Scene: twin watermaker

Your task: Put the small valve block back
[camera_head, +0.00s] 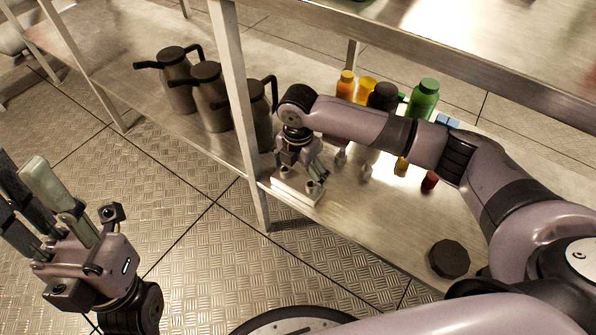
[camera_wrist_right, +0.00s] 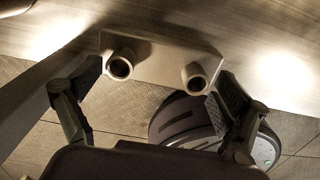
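The small valve block (camera_head: 297,194) is a pale rectangular block with two round ports. In the head view it is at the front edge of the lower shelf, by the upright post. In the right wrist view the block (camera_wrist_right: 160,62) shows its two ports towards me. My right gripper (camera_head: 301,168) is just above it. Its fingers (camera_wrist_right: 155,95) are wide apart, one near each end of the block; I cannot make out contact or whether the block rests fully on the shelf. My left gripper (camera_head: 38,195) is over the floor at the left, fingers apart, seemingly empty.
Dark jugs (camera_head: 205,95) stand on the lower shelf left of the post (camera_head: 236,105). Behind my right arm stand a green bottle (camera_head: 423,100), an orange bottle (camera_head: 345,86) and a small red item (camera_head: 430,180). The upper shelf edge (camera_head: 460,70) overhangs.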

